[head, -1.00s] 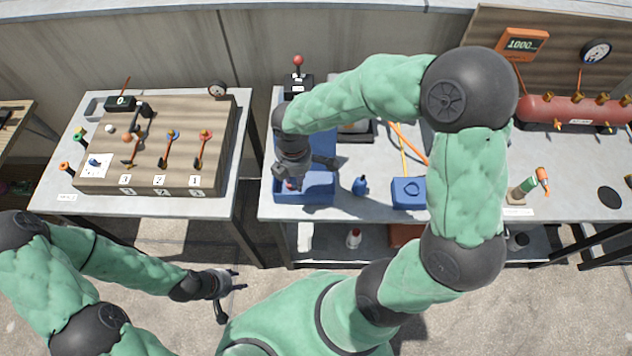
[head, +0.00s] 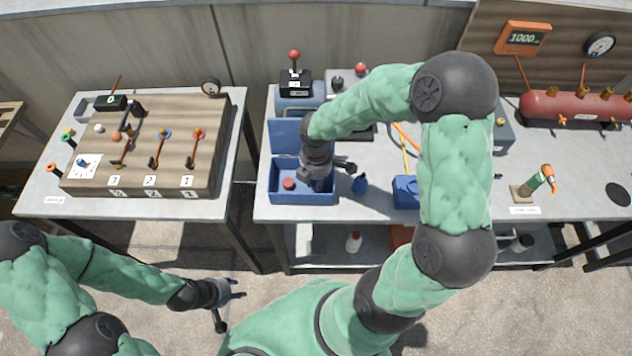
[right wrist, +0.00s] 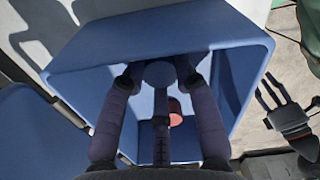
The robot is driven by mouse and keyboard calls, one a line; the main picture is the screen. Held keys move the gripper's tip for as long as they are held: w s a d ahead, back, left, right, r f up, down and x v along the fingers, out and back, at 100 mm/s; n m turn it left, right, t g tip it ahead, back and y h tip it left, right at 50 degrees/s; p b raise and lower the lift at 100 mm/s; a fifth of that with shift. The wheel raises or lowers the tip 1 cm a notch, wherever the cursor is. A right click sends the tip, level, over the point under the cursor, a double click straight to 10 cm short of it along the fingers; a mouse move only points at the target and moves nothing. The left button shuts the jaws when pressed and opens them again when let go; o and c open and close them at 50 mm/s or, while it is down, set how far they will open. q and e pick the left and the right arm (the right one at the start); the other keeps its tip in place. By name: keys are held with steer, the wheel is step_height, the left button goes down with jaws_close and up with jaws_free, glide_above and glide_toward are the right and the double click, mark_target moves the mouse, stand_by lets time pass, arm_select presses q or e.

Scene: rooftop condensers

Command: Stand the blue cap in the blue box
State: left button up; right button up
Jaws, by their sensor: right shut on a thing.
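The blue box (head: 301,199) stands open at the front left of the middle table, with its lid tipped up behind. My right gripper (head: 318,183) is over the right part of the box. In the right wrist view its fingers (right wrist: 158,80) are closed on a blue round-topped thing, the blue cap (right wrist: 158,73), above the box's inside. The cap's lower part is hidden, so I cannot tell whether it touches the floor. A red-topped thing (head: 289,183) is inside the box, left of the gripper. My left gripper (head: 230,308) is open and empty, low in front of the tables.
A small dark blue bottle (head: 360,184) stands right of the box, then a blue case (head: 405,191). A joystick unit (head: 295,84) stands behind the box. A wooden lever panel (head: 150,150) fills the left table. A red-capped bottle (head: 353,242) stands on the lower shelf.

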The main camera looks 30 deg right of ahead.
mark_target(316, 182)
steer(key=shift+r, duration=0.15)
steer(key=o, duration=0.3)
steer(key=shift+f, duration=0.2)
steer(key=o, duration=0.5)
steer(key=shift+c, duration=0.2)
steer(key=shift+r, duration=0.1)
step_height(316, 182, up, 12)
steer(key=p, duration=0.4)
steer(key=shift+p, duration=0.35)
steer(key=shift+r, duration=0.1)
